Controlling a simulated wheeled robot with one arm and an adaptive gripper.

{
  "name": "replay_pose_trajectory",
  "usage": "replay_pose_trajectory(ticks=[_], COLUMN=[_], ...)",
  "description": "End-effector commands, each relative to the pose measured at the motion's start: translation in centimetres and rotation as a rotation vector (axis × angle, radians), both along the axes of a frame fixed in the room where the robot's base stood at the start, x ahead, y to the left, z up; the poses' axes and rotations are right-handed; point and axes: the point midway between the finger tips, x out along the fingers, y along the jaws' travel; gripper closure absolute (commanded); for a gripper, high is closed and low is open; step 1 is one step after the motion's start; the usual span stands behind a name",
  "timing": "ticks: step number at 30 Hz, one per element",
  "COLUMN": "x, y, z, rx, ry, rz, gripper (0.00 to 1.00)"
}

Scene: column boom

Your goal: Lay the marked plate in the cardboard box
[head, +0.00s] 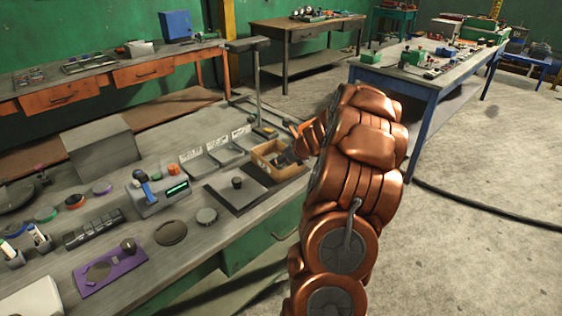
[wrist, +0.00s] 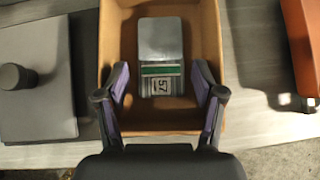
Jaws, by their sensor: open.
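The cardboard box (head: 266,152) stands on the workbench near its far right end. In the wrist view the box (wrist: 211,40) fills the middle, seen from above. The marked plate (wrist: 161,40), grey with a green band and a label reading 57, lies inside the box, apparently on its floor. My gripper (wrist: 160,88) is over the box with its fingers spread on both sides of the plate's labelled end, not visibly touching it. In the head view my gripper (head: 290,158) is at the box, partly hidden by my arm; the plate cannot be made out there.
A dark flat slab with a black knob (head: 237,183) lies left of the box. Grey sloped trays with labels (head: 222,153) stand behind it. An orange object (wrist: 300,45) is right of the box in the wrist view. A post stand (head: 256,90) rises behind.

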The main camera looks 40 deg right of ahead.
Motion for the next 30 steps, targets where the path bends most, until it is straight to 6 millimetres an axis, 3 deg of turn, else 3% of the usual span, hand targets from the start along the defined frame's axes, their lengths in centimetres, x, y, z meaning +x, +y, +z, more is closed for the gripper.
replay_pose_trajectory(ticks=[18,28,30], x=[-6.2,-6.9,-6.6], y=[0.6,0.8,1.5], z=[6.2,6.8,6.9], rx=[-0.003,-0.001,-0.011], ry=[-0.001,0.002,0.006], rz=[-0.003,0.000,0.028], gripper=[0.32,0.32,0.32])
